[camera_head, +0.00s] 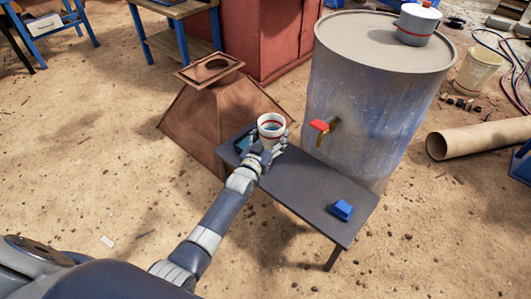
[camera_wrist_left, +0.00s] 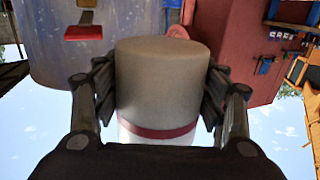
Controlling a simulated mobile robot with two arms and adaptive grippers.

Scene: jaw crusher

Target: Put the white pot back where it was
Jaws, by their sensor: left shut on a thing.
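A white pot (camera_head: 271,127) with a red band and an open top is in my left gripper (camera_head: 266,151), at the far left end of the small dark table (camera_head: 312,198). In the left wrist view the pot (camera_wrist_left: 162,85) sits between the two fingers of the left gripper (camera_wrist_left: 160,100), which close on its sides. That view appears upside down, with sky at the bottom. I cannot tell whether the pot touches the table. A similar pale lidded pot (camera_head: 416,25) with a red band stands on the barrel (camera_head: 350,95). My right gripper is not in view.
The barrel has a red-handled tap (camera_head: 320,125) beside the table. A blue block (camera_head: 342,210) lies near the table's right end; the tabletop between it and the held pot is clear. A rusty hopper (camera_head: 205,115) stands behind left.

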